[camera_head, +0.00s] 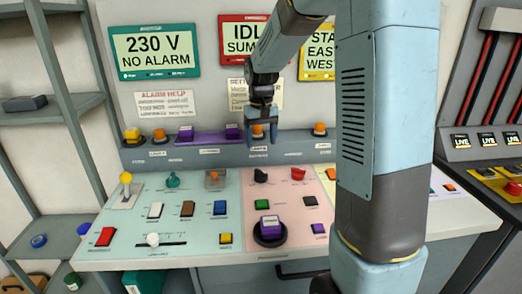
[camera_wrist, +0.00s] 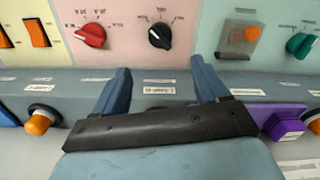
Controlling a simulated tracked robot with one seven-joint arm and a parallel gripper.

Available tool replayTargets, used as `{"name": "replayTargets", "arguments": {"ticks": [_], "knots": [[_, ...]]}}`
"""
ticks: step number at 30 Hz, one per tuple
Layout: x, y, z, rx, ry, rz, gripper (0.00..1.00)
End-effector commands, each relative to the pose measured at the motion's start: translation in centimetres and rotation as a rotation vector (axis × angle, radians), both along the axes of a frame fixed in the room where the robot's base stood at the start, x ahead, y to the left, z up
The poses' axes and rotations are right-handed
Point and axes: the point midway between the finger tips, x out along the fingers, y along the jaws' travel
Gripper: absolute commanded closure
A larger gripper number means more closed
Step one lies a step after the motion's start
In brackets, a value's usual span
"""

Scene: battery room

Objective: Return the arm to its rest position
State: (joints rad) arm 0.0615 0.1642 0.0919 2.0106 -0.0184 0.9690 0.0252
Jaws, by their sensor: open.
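My arm (camera_head: 385,110) rises on the right of the head view and bends over to the left, reaching the back of the control desk. My gripper (camera_head: 262,140) points down in front of the grey ledge, at an orange-topped lamp (camera_head: 257,129) seen between its fingers. In the wrist view my gripper (camera_wrist: 160,75) has its two blue fingers spread wide with nothing held between them. A white label strip (camera_wrist: 158,90) on the ledge shows between the fingers. Whether the fingers touch the lamp or ledge cannot be told.
The desk (camera_head: 190,250) carries several knobs, switches and buttons, with a purple button (camera_head: 269,227) in a dark ring near the front. Signs hang behind, including the green 230 V sign (camera_head: 155,52). Shelving (camera_head: 50,115) stands left, a dark cabinet (camera_head: 480,140) right.

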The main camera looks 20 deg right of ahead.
Motion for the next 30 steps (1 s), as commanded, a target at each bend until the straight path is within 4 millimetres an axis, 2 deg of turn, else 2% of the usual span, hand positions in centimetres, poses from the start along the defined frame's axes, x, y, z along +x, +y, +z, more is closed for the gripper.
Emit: {"name": "replayTargets", "arguments": {"ticks": [4, 17, 23, 30], "knots": [[-0.1, 0.0, 0.7, 0.0, 0.002, 0.0, 0.26], [-0.4, 0.0, 1.3, -0.001, -0.007, 0.0, 0.26], [-3.0, -0.1, 3.7, -0.007, -0.057, -0.001, 0.26], [-7.4, -0.3, 6.9, -0.013, -0.134, -0.004, 0.26]]}}
